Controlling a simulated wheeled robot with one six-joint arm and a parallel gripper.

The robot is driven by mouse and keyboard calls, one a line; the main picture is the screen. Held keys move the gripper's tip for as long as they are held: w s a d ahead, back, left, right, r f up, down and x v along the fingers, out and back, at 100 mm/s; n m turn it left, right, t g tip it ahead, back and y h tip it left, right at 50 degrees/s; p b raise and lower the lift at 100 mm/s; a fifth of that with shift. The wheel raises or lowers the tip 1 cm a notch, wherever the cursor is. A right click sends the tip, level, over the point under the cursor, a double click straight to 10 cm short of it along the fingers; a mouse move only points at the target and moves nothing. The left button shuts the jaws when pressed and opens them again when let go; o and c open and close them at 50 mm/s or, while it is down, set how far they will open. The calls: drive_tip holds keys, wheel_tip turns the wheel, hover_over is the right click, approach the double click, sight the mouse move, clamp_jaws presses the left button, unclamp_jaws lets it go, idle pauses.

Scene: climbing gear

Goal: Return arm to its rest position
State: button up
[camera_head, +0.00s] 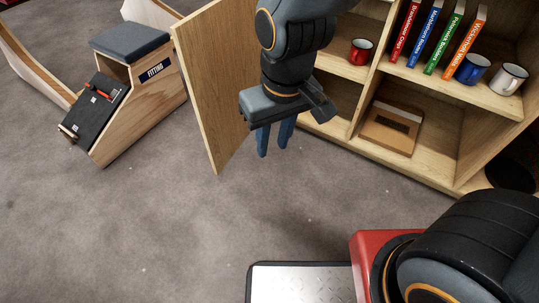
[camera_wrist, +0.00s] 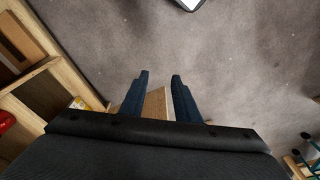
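My gripper (camera_head: 274,140) hangs pointing down in the head view, in front of the open wooden cabinet door (camera_head: 213,85). Its two blue fingers are apart with nothing between them. In the wrist view my gripper (camera_wrist: 160,75) also shows open and empty, with grey carpet beyond the fingertips. Part of the wooden door (camera_wrist: 154,104) shows between the fingers, farther off. I cannot tell whether the gripper touches the door.
A shelf unit (camera_head: 365,80) stands right of my gripper, with a red mug (camera_head: 360,51), several books (camera_head: 436,40), a blue mug (camera_head: 472,69) and a white mug (camera_head: 508,78). A wooden fitting bench (camera_head: 135,90) stands at left. The carpet (camera_head: 150,220) in front is clear.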

drive_tip(key=shift+n+g, duration=0.5)
drive_tip(key=shift+g, duration=0.1)
drive_tip(key=s, duration=0.1)
drive_tip(key=s+r, duration=0.1)
drive_tip(key=s, duration=0.3)
drive_tip(key=shift+s+a+r, duration=0.15)
drive_tip(key=shift+a, duration=0.15)
idle(0.4)
drive_tip(key=d+r+m+p, duration=0.3)
drive_tip(key=d+r+p, duration=0.7)
drive_tip(key=r+p, duration=0.3)
drive_tip(key=d+r+m+h+p, duration=0.1)
drive_tip(key=d+r+m+p, duration=0.2)
drive_tip(key=d+r+p, duration=0.7)
wheel_tip(320, 180, up, 3)
drive_tip(key=p, duration=0.4)
drive_tip(key=shift+s+f+m, duration=0.15)
drive_tip(key=shift+m, duration=0.25)
drive_tip(key=shift+a, duration=0.15)
